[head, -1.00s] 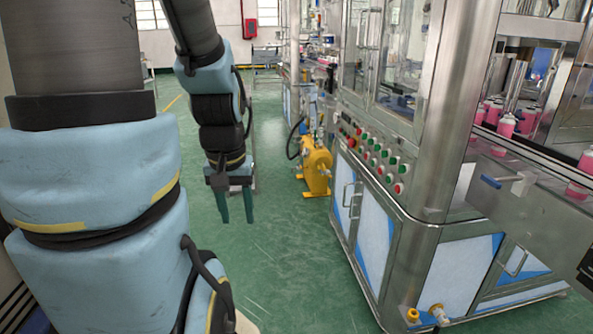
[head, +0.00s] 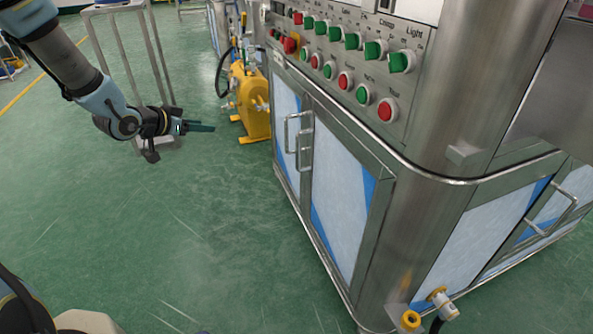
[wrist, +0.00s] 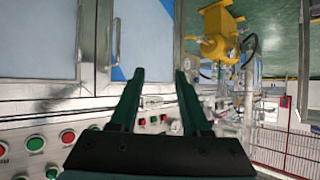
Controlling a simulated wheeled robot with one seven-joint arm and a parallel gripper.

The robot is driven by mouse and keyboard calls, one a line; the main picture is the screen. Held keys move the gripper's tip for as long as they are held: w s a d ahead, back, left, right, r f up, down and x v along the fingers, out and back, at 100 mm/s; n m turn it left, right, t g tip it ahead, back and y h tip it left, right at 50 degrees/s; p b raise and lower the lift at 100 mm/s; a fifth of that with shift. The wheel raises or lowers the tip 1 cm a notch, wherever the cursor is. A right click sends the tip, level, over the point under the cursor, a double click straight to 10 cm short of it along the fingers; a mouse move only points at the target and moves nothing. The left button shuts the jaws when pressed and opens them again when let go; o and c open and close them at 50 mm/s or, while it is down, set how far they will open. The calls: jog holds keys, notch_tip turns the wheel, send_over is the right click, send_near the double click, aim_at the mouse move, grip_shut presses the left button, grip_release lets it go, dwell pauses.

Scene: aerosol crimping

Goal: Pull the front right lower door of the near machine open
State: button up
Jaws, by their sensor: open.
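The near machine's front has two lower doors side by side with white and blue panels. The right lower door (head: 338,190) is shut, with an upright bar handle (head: 306,143) at its left edge. The left lower door (head: 286,112) is also shut, its handle just beside the other. My gripper (head: 213,127) is open and empty, left of the handles and apart from them, pointing toward the machine. In the wrist view, which looks upside down, my gripper's fingers (wrist: 160,78) are spread with nothing between them. The right door panel (wrist: 40,40) fills the upper left there.
A button panel (head: 345,65) sits above the doors. A yellow unit (head: 250,105) stands on the floor beyond my gripper. A metal-legged stand (head: 125,60) is behind my arm. Yellow fittings (head: 411,320) stick out low at the machine's corner. Green floor (head: 170,230) before the doors is clear.

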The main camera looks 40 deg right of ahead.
jog(key=s+d+f+m+g+h+b, duration=0.25)
jog(key=s+d+f+h+b, duration=0.2)
jog(key=d+f, duration=0.3)
jog(key=m+g+h+b, duration=0.2)
jog(key=m+g+b, duration=0.1)
jog(key=g+b, duration=0.3)
send_over(298, 167)
jog(key=b, duration=0.1)
jog(key=f, duration=0.1)
jog(key=t, duration=0.1)
jog(key=f, duration=0.1)
jog(key=shift+w+d+f, duration=0.25)
jog(key=shift+f, duration=0.1)
jog(key=shift+c, duration=0.2)
grip_shut()
